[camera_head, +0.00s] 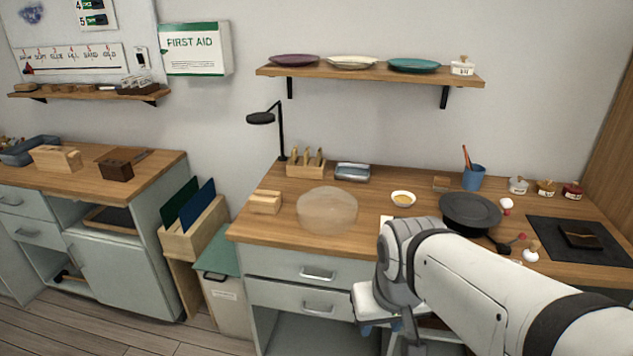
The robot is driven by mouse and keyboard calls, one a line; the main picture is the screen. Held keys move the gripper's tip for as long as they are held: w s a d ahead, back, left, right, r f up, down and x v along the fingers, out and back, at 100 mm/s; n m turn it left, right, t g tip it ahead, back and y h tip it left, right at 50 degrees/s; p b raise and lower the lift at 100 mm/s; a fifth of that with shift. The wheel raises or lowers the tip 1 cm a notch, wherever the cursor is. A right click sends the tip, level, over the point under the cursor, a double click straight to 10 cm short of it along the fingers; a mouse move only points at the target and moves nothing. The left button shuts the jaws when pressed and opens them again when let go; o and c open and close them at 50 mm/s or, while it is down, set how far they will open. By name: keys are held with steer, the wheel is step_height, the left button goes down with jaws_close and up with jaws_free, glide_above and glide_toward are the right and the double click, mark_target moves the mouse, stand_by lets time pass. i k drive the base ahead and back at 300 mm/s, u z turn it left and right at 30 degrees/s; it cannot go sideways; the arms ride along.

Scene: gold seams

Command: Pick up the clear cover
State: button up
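The clear cover (327,208) looks like a pale, see-through dome. It stands on the left part of the wooden workbench top (283,232), near the front edge. Whether anything is under it is hard to make out. My gripper (385,328) is low and to the right of the cover, in front of the bench drawers, and apart from the cover. My white arm comes in from the lower right. The fingers are small and partly hidden by the wrist, so their opening does not show clearly.
A wooden block (265,202) sits left of the cover. A tool rack (306,166), metal tin (352,172) and black lamp (281,130) stand behind. A shelf (370,74) hangs above.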

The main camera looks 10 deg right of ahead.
mark_target(327, 211)
steer(key=u, duration=0.05)
steer(key=i, duration=1)
steer(key=z, duration=0.05)
